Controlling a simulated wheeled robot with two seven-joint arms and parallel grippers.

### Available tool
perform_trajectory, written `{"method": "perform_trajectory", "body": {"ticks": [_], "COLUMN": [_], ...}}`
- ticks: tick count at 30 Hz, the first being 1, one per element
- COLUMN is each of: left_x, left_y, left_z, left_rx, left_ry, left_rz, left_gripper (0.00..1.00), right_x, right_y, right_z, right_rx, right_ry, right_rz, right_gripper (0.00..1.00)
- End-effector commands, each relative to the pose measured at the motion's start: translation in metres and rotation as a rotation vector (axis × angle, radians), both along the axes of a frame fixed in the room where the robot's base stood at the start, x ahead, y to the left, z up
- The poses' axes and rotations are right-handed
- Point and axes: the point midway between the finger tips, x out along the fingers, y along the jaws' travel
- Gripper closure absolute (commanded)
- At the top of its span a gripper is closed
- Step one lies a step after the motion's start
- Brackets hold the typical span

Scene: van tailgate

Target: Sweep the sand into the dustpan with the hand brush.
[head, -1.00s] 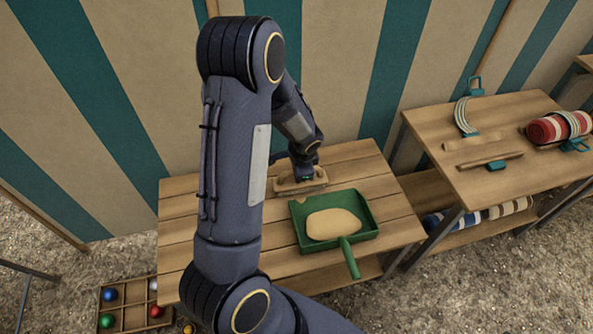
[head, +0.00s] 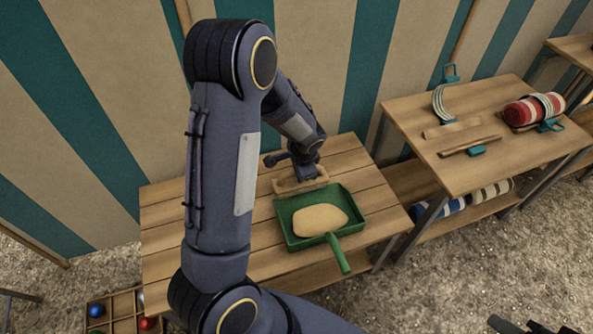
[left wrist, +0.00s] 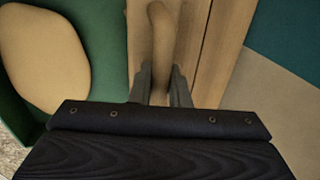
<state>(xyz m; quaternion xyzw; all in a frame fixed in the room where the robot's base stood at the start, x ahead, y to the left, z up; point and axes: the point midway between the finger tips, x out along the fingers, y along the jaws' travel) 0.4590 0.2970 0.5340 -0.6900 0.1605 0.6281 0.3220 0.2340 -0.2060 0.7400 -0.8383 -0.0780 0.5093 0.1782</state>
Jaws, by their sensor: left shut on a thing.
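The green dustpan (head: 287,238) lies on the slatted wooden table, its handle toward the front right. A smooth pale mound of sand (head: 320,219) lies in it; both also show at the left of the left wrist view, sand (left wrist: 42,55) and pan (left wrist: 15,112). My left gripper (head: 308,172) is shut on the wooden hand brush (head: 290,186) at the pan's far edge. In the left wrist view my fingers (left wrist: 160,80) close around its handle (left wrist: 159,35). The bristles are hidden. Dark parts that look like my right gripper (head: 530,326) enter at the bottom right; its jaws are unclear.
The slatted table (head: 165,215) has bare room left of the pan. A second table (head: 480,100) at the right holds a striped roll (head: 532,110) and strapped items. A compartment box (head: 122,308) with coloured balls sits on the ground. A striped canvas wall stands close behind.

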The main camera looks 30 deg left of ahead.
Motion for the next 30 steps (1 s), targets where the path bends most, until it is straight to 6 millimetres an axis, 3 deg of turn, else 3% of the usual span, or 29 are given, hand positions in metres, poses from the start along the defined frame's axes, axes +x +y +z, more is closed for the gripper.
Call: {"method": "perform_trajectory", "body": {"ticks": [5, 21, 30], "left_x": [-0.001, 0.011, 0.012], "left_y": [-0.001, 0.013, 0.015], "left_z": [0.004, 0.067, 0.069], "left_rx": [-0.003, -0.002, -0.002], "left_ry": [0.006, 0.002, 0.003], "left_rz": [-0.001, -0.001, -0.001], "left_gripper": [1.0, 1.0, 1.0], "right_x": [0.0, 0.0, 0.0], "right_y": [0.0, 0.0, 0.0], "right_z": [0.006, 0.061, 0.062], "right_rx": [0.0, 0.0, 0.0], "right_ry": [0.0, 0.0, 0.0], "right_rz": [0.0, 0.0, 0.0], "right_gripper": [0.64, 0.64, 0.64]}}
